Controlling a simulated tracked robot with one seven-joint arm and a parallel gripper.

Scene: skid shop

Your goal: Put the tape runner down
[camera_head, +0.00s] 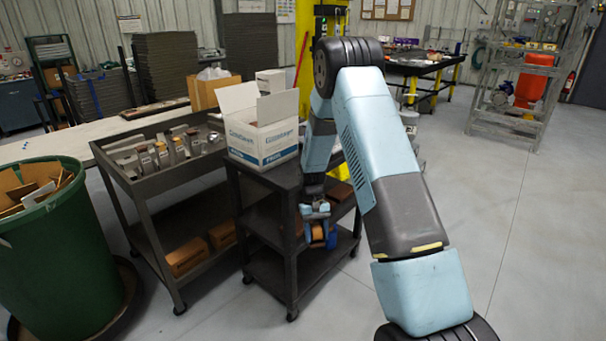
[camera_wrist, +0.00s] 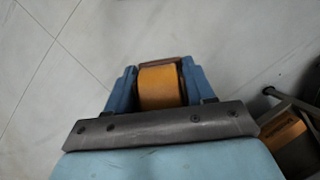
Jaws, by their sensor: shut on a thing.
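The tape runner (camera_wrist: 160,86) has an orange-tan round body and a brown end. It sits between the two blue fingers of my gripper (camera_wrist: 158,82) in the wrist view, and the fingers close on it from both sides. In the head view my gripper (camera_head: 318,232) hangs low beside the front right of the dark cart (camera_head: 292,187), with the orange of the tape runner (camera_head: 317,233) small between its fingers. Grey floor shows beyond the tape runner in the wrist view. Part of the tape runner is hidden by my gripper.
An open white box (camera_head: 262,143) stands on the dark cart's top. A grey cart (camera_head: 150,188) with several items stands left of it, with brown boxes (camera_head: 186,256) on its lower shelf. A green bin (camera_head: 60,262) is far left.

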